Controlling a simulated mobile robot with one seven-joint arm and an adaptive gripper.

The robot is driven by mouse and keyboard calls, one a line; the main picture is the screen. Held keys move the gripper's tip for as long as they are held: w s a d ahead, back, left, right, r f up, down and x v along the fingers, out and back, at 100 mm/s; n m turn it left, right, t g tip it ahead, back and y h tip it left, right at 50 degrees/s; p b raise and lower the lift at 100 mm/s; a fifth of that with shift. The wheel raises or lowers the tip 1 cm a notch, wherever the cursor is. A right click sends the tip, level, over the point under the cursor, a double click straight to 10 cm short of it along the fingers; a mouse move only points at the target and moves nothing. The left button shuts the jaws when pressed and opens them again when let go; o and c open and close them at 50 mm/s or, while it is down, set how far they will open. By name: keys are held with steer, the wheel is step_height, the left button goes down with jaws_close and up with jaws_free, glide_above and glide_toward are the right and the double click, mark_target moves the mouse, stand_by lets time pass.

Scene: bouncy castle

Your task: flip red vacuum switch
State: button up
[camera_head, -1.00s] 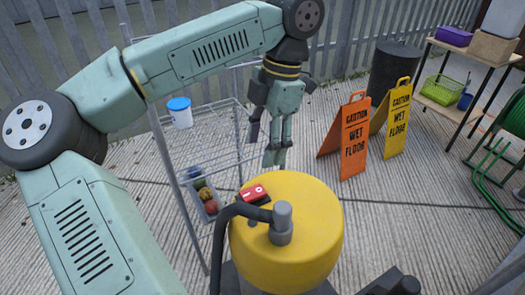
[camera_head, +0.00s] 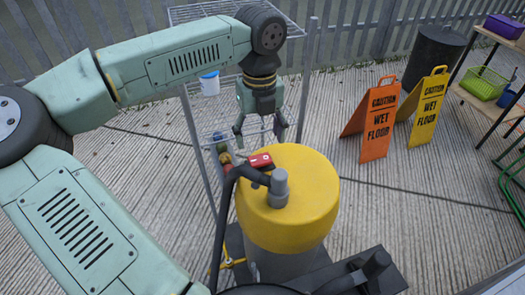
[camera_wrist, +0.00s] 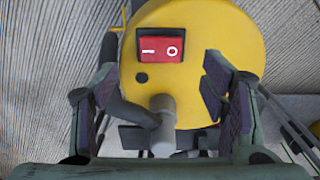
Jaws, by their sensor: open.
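The red switch (camera_head: 260,160) sits in a dark frame on top of the yellow vacuum (camera_head: 312,180), on its far left side. In the wrist view the red rocker switch (camera_wrist: 160,49) shows a white dash on its left and a white circle on its right. My gripper (camera_head: 262,140) is open and empty, above and just behind the switch, apart from it. In the wrist view its two fingers (camera_wrist: 165,98) stand wide on either side of the vacuum's top, with the switch between and beyond them.
A black hose (camera_head: 226,215) rises to a grey fitting (camera_head: 279,188) on the vacuum's top, close to the switch. A wire rack (camera_head: 195,120) stands behind. Orange (camera_head: 378,125) and yellow (camera_head: 430,105) wet floor signs stand at the right. Concrete floor between is clear.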

mark_target(261, 159)
step_height(261, 159, down, 6)
steer(key=shift+f+p, duration=0.2)
steer(key=shift+p, duration=0.2)
steer(key=c, duration=1.1)
steer(key=shift+d+f+y+b, duration=0.2)
steer(key=shift+y+b, duration=0.2)
steer(key=shift+b, duration=0.25)
steer(key=shift+c, duration=0.2)
steer(key=shift+d+g+y+b, duration=0.1)
steer(key=shift+g+y+b, duration=0.2)
steer(key=shift+y+b, duration=0.45)
steer(key=shift+r, duration=0.2)
steer(key=o, duration=1.1)
